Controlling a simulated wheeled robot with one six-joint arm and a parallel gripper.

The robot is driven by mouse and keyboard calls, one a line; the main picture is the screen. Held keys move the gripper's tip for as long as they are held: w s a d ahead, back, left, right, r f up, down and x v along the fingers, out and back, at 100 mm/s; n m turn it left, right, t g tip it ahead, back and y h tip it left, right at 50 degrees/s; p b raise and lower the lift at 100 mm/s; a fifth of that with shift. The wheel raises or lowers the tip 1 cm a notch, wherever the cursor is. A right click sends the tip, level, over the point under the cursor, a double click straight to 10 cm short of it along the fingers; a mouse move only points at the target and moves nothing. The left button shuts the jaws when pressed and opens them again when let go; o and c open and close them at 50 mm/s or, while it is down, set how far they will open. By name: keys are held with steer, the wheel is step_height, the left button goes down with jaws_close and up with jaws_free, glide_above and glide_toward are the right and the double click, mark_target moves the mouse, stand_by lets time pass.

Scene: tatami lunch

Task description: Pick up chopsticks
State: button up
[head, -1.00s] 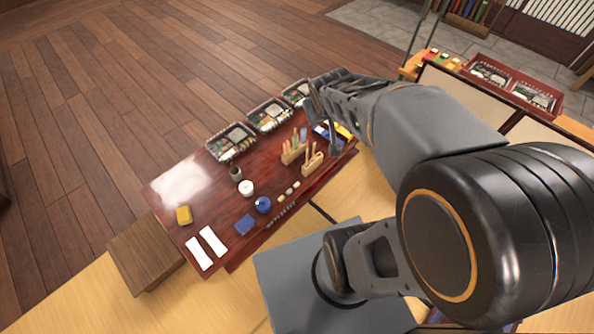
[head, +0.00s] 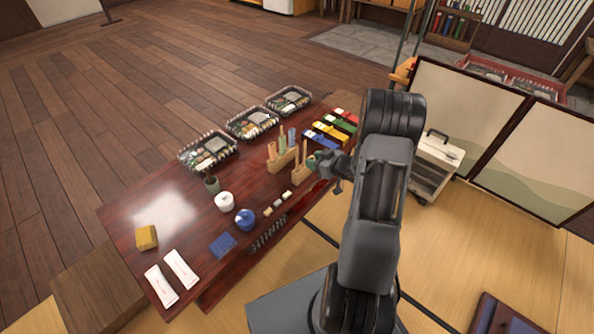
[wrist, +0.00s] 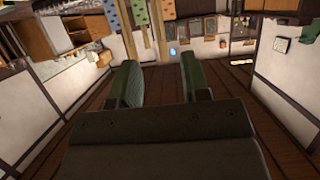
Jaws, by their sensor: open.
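Two wooden stands on the red-brown table (head: 130,215) hold upright sticks, likely the chopsticks. The back stand (head: 283,162) holds orange, green (head: 282,138) and blue (head: 292,136) ones; the front stand (head: 301,173) holds tan ones (head: 303,151). My gripper (head: 322,162) is just right of the front stand, partly overlapping it in the head view; I cannot tell if they touch. In the wrist view my gripper (wrist: 158,72) is open and empty, fingers apart. Blue-dotted (wrist: 112,14), green-dotted (wrist: 140,12) and tan (wrist: 159,25) sticks show beyond the fingers at the top edge.
Three bento trays (head: 208,150) line the table's back edge. Colored cases (head: 326,135) lie at the right end. A white pot (head: 224,201), a blue pot (head: 244,219) and small rests (head: 277,203) are nearer. A folding screen (head: 465,115) and white cabinet (head: 434,165) stand right.

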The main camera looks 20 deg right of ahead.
mark_target(297, 156)
steer(key=b+x, duration=0.4)
steer(key=x, duration=0.6)
steer(key=shift+f, duration=0.15)
steer(key=shift+w+a+f, duration=0.1)
steer(key=shift+w+a, duration=0.05)
steer(key=shift+w, duration=0.25)
jaws_close()
